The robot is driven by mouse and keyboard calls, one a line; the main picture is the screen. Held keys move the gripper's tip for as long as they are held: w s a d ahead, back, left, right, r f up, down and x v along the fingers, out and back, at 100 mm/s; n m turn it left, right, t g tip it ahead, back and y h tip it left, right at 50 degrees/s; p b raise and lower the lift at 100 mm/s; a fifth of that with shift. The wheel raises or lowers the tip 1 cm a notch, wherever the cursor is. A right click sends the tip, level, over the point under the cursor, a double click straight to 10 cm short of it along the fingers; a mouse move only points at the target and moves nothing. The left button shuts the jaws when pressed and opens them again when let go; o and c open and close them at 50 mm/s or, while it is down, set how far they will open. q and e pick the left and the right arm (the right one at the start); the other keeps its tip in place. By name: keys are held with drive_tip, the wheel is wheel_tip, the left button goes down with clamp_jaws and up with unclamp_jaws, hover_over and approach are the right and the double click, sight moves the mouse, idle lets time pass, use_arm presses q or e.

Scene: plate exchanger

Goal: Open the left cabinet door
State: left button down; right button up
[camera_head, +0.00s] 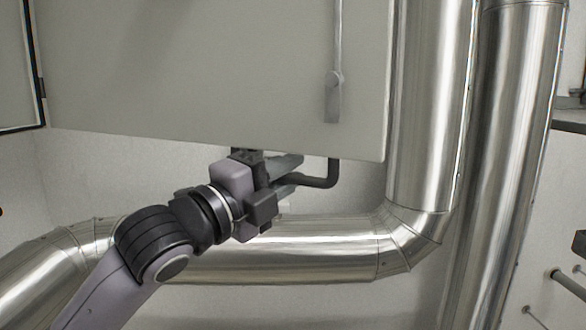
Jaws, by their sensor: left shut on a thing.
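A large pale grey cabinet door (200,75) fills the upper middle of the head view. Its lower edge hangs above a pipe, and a hinge shows at its left side. A thin rod with a flat latch piece (333,97) runs down the door face near its right edge. A dark bent handle (325,181) shows just below the door's lower edge; its upper end is hidden behind the door. My left gripper (284,174) is shut on this handle, under the door edge. My right gripper is not in view.
A shiny metal pipe (300,249) runs low behind my left arm and bends up into a vertical pipe (428,100) close to the door's right edge. Another vertical pipe (515,120) stands farther right. A dark cabinet frame edge (40,88) is at the far left.

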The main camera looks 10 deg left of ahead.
use_arm(q)
drive_tip(key=shift+s+a+r, duration=0.2)
drive_tip(key=shift+s+r, duration=0.05)
drive_tip(key=shift+s, duration=0.25)
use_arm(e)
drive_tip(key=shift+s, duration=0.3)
use_arm(q)
drive_tip(key=shift+d, duration=0.1)
drive_tip(key=c, duration=1.4)
unclamp_jaws()
drive_tip(key=shift+d+f, duration=0.1)
drive_tip(key=shift+f, duration=0.05)
drive_tip(key=b+v, duration=0.1)
drive_tip(key=v, duration=0.6)
drive_tip(key=shift+b, duration=0.3)
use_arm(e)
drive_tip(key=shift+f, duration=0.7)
use_arm(q)
drive_tip(key=shift+f, duration=0.1)
